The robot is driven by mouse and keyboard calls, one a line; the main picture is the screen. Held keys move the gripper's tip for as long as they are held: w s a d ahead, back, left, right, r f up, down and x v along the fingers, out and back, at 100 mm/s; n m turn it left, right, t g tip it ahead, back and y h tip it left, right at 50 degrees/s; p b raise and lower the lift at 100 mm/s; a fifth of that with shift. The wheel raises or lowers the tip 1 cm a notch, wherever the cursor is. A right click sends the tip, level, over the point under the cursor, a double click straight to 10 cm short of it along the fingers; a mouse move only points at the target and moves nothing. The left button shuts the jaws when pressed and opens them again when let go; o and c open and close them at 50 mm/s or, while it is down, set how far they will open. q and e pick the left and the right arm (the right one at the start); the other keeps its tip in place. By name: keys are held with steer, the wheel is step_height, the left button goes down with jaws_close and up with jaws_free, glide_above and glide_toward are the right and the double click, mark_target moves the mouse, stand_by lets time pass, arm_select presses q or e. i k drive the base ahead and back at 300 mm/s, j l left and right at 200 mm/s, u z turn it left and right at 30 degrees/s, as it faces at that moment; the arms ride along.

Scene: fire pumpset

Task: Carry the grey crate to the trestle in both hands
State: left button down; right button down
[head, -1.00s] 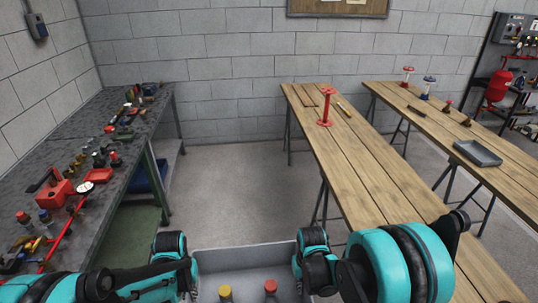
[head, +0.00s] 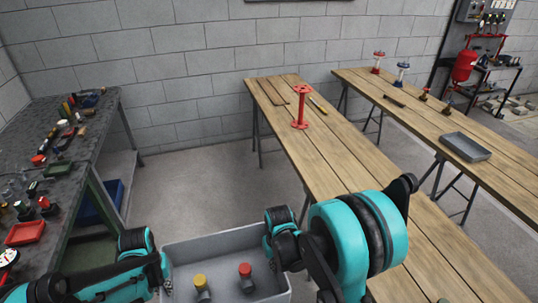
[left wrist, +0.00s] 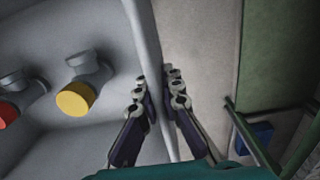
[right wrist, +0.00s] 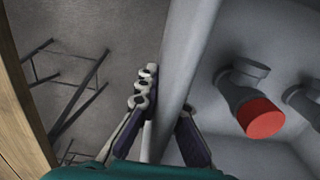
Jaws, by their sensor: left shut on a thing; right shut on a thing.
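The grey crate (head: 220,238) is at the bottom of the head view, held in front of me between both arms. Inside it stand a yellow-capped fitting (head: 201,285) and a red-capped fitting (head: 246,278). My left gripper (left wrist: 158,85) is shut on the crate's left wall, one finger on each side. My right gripper (right wrist: 165,95) is shut on the opposite wall, also with a finger on each side. In the head view the gripper fingers are largely hidden by the arms. The wooden trestle (head: 335,150) stands ahead and to the right, apart from the crate.
A second trestle (head: 420,112) with a grey tray (head: 465,147) stands further right. A cluttered dark workbench (head: 85,130) is at left. Floor between is clear.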

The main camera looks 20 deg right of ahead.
mark_target(334, 171)
steer(key=i, duration=1.05)
steer(key=i+u, duration=0.1)
steer(key=i, duration=0.9)
steer(key=i+u, duration=0.15)
steer(key=u, duration=0.2)
steer(key=i+l+u, duration=0.1)
steer(key=u, duration=0.3)
steer(key=i+l+u, duration=0.1)
steer(key=u, duration=0.65)
steer(key=l+u, duration=0.15)
steer(key=u, duration=0.2)
steer(key=l+u, duration=0.15)
steer(key=u, duration=0.25)
steer(key=l+u, duration=0.1)
steer(key=u, duration=1.05)
steer(key=l+u, duration=0.1)
steer(key=u, duration=0.5)
steer(key=k+u, duration=0.1)
steer(key=u, duration=1.05)
steer(key=k+u, duration=0.1)
steer(key=u, duration=1.05)
steer(key=k+j+u, duration=0.1)
steer(key=u, duration=0.5)
